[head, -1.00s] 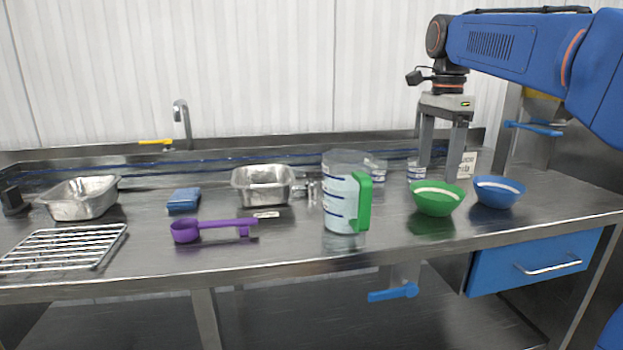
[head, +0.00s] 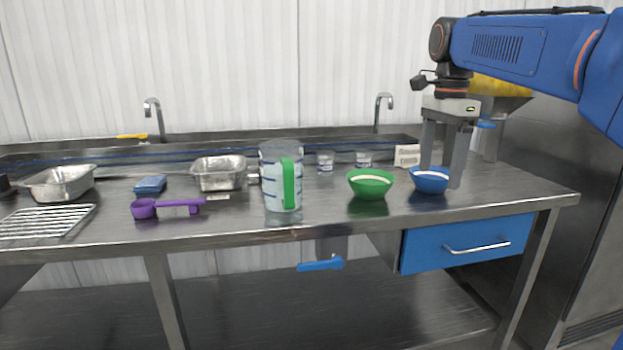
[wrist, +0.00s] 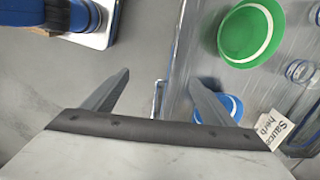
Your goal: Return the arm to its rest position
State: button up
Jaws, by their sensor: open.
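My gripper (head: 442,180) hangs from my blue arm on the right of the head view, fingers pointing down, open and empty. In the head view its fingers overlap the blue bowl (head: 428,181), which holds something white. In the wrist view the fingers (wrist: 158,90) are spread apart with nothing between them. There the blue bowl (wrist: 232,108) lies partly behind the right finger, and the green bowl (wrist: 236,42) is further up. The green bowl (head: 370,186) also stands left of the blue one in the head view.
A measuring jug with a green handle (head: 291,184), a purple scoop (head: 147,208), metal trays (head: 219,175) and a wire rack (head: 40,222) stand on the steel counter (head: 330,212). A sign (head: 407,156) stands behind the bowls. Open floor (wrist: 140,35) shows beside the counter edge.

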jog(key=s+d+f+n+t, duration=0.1)
jog(key=s+f+n+t, duration=0.3)
jog(key=s+f+n, duration=1.1)
jog(key=s+f, duration=1.1)
jog(key=f, duration=0.1)
jog(key=shift+s+f+n+t, duration=0.2)
jog(key=shift+n+t, duration=0.1)
jog(key=shift+n, duration=0.1)
